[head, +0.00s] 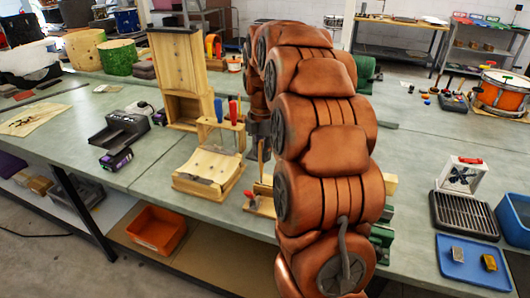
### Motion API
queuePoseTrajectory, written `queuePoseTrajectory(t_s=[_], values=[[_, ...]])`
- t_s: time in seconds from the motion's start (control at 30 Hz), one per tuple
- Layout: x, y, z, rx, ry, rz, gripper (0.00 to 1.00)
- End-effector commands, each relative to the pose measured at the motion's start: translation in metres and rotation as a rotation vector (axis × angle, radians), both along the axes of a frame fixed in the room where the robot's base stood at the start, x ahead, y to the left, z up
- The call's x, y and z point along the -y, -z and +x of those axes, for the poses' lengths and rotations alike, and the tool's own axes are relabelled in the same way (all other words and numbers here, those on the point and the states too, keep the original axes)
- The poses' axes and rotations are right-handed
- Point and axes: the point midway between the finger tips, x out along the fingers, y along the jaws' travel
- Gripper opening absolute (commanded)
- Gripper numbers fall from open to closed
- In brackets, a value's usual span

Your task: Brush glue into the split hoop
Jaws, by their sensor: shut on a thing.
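My gripper (259,140) is partly hidden behind my copper-coloured arm, above the bench. It is shut on a thin brown stick that looks like the brush handle (261,156), pointing down. Its lower end is near a small wooden block or stand (258,206), mostly behind my arm. Just left of it is a wooden fixture (207,184) with a pale curved strip (212,164) across it, possibly the split hoop; I cannot see a split. A red-handled tool (233,110) and a blue-handled tool (218,109) stand upright at its back. I cannot make out any glue.
A tall wooden box (180,75) stands behind the fixture. A grey device (120,130) sits to its left. On the right are a black grate (465,215), a blue tray (473,264) and a red drum (501,94). An orange bin (157,229) is on the shelf below.

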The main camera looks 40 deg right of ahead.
Motion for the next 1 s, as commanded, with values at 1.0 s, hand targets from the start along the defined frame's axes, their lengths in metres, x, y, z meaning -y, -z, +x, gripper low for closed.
queuePoseTrajectory(t_s=[1.0], values=[[-0.005,-0.001,0.015,0.005,0.001,-0.003,0.00]])
